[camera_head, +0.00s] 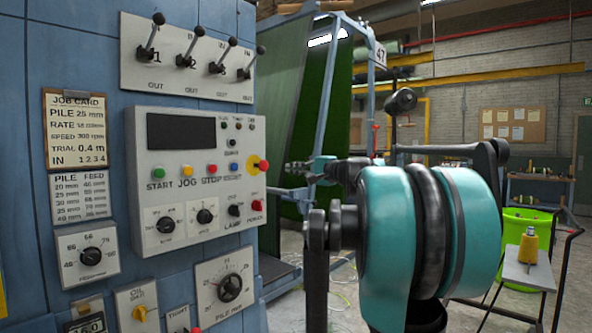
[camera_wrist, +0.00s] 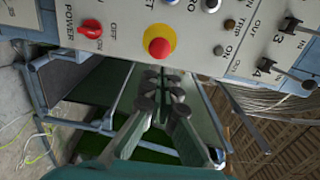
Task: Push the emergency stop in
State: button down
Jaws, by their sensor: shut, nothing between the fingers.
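The emergency stop (camera_head: 261,165) is a red mushroom button on a yellow round plate at the right edge of the grey control panel (camera_head: 165,185). In the wrist view the emergency stop (camera_wrist: 159,47) faces me near the top middle, uncovered. Whether its head is out or in is hard to tell. My gripper (camera_head: 290,168) is shut and empty, a little to the right of the stop in the head view. In the wrist view my gripper (camera_wrist: 161,76) points at the panel, with its fingertips just below the yellow plate. A gap seems to separate them from the button.
A red power knob (camera_head: 257,205) sits just below the stop, and it also shows in the wrist view (camera_wrist: 91,28). Coloured buttons and dials fill the panel, with black levers (camera_head: 185,55) above. Green turf (camera_head: 320,95) hangs on a blue frame beyond.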

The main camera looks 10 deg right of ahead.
aim_at(265, 166)
jog(key=x, duration=1)
